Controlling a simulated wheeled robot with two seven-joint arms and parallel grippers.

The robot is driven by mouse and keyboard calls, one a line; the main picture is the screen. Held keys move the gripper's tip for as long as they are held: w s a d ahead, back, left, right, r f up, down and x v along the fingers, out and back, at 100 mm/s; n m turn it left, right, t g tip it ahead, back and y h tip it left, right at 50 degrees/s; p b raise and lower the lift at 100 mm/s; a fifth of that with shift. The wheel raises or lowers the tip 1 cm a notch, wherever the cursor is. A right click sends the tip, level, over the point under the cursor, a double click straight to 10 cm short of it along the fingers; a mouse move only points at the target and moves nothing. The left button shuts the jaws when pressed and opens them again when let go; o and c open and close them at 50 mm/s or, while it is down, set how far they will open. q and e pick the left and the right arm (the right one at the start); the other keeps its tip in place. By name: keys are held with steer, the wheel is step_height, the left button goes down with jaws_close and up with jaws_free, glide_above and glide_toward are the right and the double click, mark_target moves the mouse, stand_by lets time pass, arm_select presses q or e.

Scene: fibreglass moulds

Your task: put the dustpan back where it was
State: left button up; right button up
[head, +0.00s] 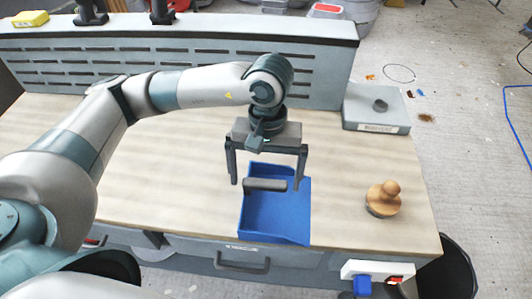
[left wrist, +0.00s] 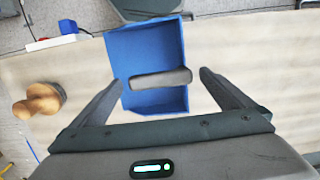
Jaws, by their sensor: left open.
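A blue dustpan (head: 276,217) with a dark grey handle (head: 265,186) lies on the wooden bench top near its front edge. It also shows in the left wrist view (left wrist: 146,55), with its handle (left wrist: 160,78) crosswise. My left gripper (head: 267,183) is open above the dustpan, pointing down, with one finger to each side of the handle. In the left wrist view the open fingers (left wrist: 160,82) stand apart from the handle on both sides. I cannot tell how far above the handle the fingertips are. My right gripper is not in view.
A wooden knob-handled tool (head: 384,198) stands on the bench (head: 345,215) to the right. A grey box (head: 376,108) sits at the back right corner. A slotted panel (head: 180,55) runs along the back. A power strip (head: 378,272) is at the front edge.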

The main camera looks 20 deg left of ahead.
arm_select(q)
steer(key=shift+w+r+b, duration=0.1)
steer(key=shift+r+b, duration=0.25)
steer(key=shift+r, duration=0.2)
steer(key=r, duration=0.2)
steer(key=r+b, duration=0.2)
steer(key=r, duration=0.1)
steer(key=shift+w+r, duration=0.35)
steer(key=shift+w, duration=0.05)
steer(key=shift+w+a+r+b, duration=0.15)
steer(key=shift+r+b, duration=0.65)
steer(key=shift+r, duration=1.85)
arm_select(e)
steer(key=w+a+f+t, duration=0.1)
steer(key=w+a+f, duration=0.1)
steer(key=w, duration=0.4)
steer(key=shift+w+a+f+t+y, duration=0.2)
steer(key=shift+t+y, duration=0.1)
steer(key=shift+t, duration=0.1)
